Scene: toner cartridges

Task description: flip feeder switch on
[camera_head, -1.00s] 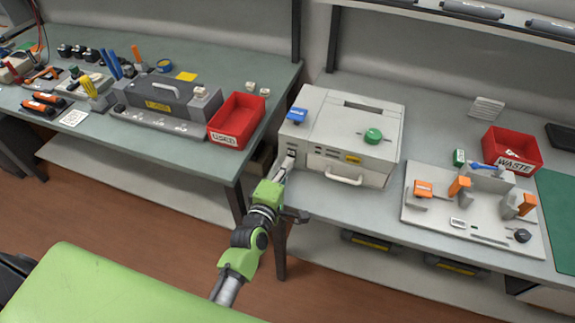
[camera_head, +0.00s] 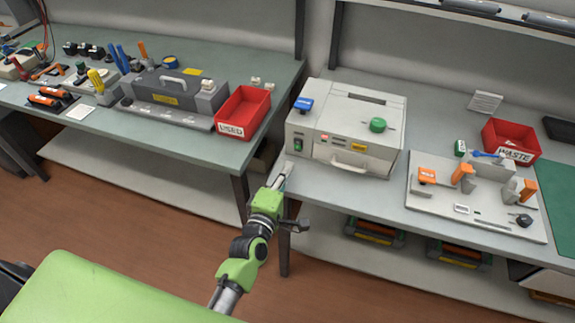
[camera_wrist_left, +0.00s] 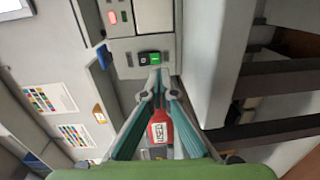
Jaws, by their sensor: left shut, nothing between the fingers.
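The feeder (camera_head: 345,130) is a pale box-shaped machine on the right bench, with a green knob on top. Its switch (camera_head: 298,146) is on the lower left of the front and shows lit green. In the left wrist view the switch (camera_wrist_left: 148,58) has a bright green part and a dark part beside it. My left gripper (camera_head: 285,170) is shut and empty, just below and in front of the switch, apart from it. Its fingertips (camera_wrist_left: 158,82) meet just below the switch panel in the wrist view. My right gripper is in neither view.
A red bin (camera_head: 243,112) stands on the left bench's right end. A fixture board (camera_head: 440,205) and a red waste bin (camera_head: 511,139) are right of the feeder. A red labelled object (camera_wrist_left: 160,132) shows between my finger linkages. A gap separates the benches.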

